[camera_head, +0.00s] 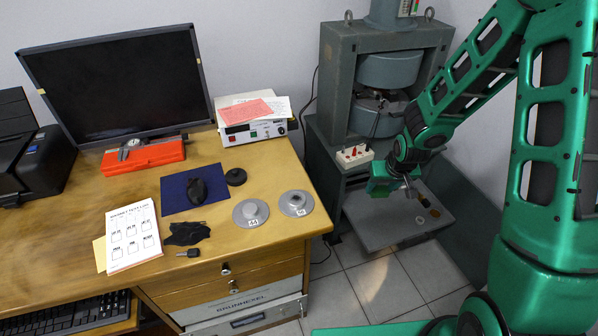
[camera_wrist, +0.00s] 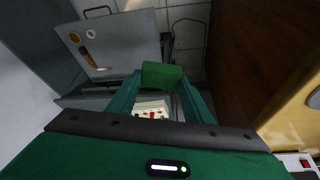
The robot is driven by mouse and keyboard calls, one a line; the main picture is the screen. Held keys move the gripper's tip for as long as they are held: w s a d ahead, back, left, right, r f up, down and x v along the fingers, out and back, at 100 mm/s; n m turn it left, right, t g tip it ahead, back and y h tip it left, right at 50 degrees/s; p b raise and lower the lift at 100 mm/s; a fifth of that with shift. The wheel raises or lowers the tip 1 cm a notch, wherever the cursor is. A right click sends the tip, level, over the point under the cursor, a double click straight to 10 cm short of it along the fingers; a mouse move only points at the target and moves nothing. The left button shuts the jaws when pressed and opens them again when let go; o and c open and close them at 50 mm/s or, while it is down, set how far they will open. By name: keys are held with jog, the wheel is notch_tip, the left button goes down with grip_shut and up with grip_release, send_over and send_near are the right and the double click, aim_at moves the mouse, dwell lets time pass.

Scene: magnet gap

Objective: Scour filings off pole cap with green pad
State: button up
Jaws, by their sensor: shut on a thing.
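My gripper (camera_wrist: 161,84) is shut on a small green pad (camera_wrist: 162,72), which sits between its two fingertips in the wrist view. In the head view my gripper (camera_head: 388,182) hangs in front of the magnet's lower part, above a grey shelf. I cannot make out the pad clearly there. Two round grey metal caps lie on the desk near its right edge: a left cap (camera_head: 250,213) with a tag reading 44, and a right cap (camera_head: 295,203), also tagged. My gripper is apart from both. Filings are too small to tell.
The grey magnet frame (camera_head: 335,80) stands right of the desk. A white terminal block (camera_head: 354,157) is close to my gripper. The grey shelf (camera_head: 375,222) holds small round items.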

jog(key=s+a+r+n, duration=0.2)
jog(key=a+r, duration=0.2)
jog(key=a, duration=0.4)
jog(key=s+a+r+n+y, duration=0.1)
jog(key=a+r, duration=0.3)
jog(key=a, duration=0.5)
jog(key=s+a+r+n+y, duration=0.1)
jog(key=s+a+r+n, duration=0.1)
jog(key=a, duration=0.7)
jog(key=shift+s+a+r+n+g, duration=0.1)
jog(key=shift+s+r+n+g, duration=0.1)
jog(key=shift+r+n, duration=0.35)
jog(key=shift+s+a+r+n+g, duration=0.1)
jog(key=shift+r+n+g, duration=0.2)
jog(key=shift+r, duration=0.45)
jog(key=shift+d, duration=0.1)
jog(key=shift+s+f, duration=0.2)
jog(key=shift+f, duration=2.4)
jog(key=shift+f, duration=0.4)
jog(key=shift+d, duration=0.1)
